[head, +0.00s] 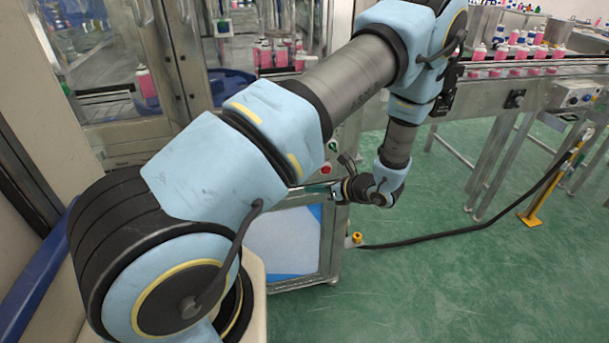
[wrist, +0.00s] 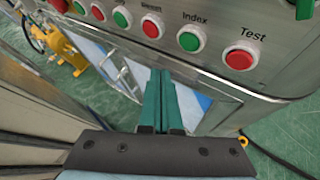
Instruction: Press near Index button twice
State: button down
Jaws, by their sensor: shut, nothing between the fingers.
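The green Index button (wrist: 190,40) shows in the wrist view on a grey metal panel, under the printed word "Index". A red button (wrist: 240,57) labelled "Test" sits to its right, and a red button (wrist: 152,28) to its left. My gripper (wrist: 160,74) has its two green fingers together, with nothing between them. Its tips show below and left of the Index button, apart from it in the picture; their distance from the panel is hard to tell. In the head view my gripper (head: 312,188) points left at the machine's front, below a red button (head: 326,168).
More red and green buttons run along the panel to the left. The machine's lower frame (head: 285,283) stands under the panel. A conveyor (head: 550,68) carries pink bottles at the back right.

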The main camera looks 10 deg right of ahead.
jog(key=shift+w+a+b, duration=0.15)
jog(key=shift+w, duration=0.85)
jog(key=shift+w+a+b, duration=0.15)
jog(key=shift+w, duration=0.8)
jog(key=shift+w, duration=0.15)
dwell(0.5)
jog(key=shift+w, duration=0.25)
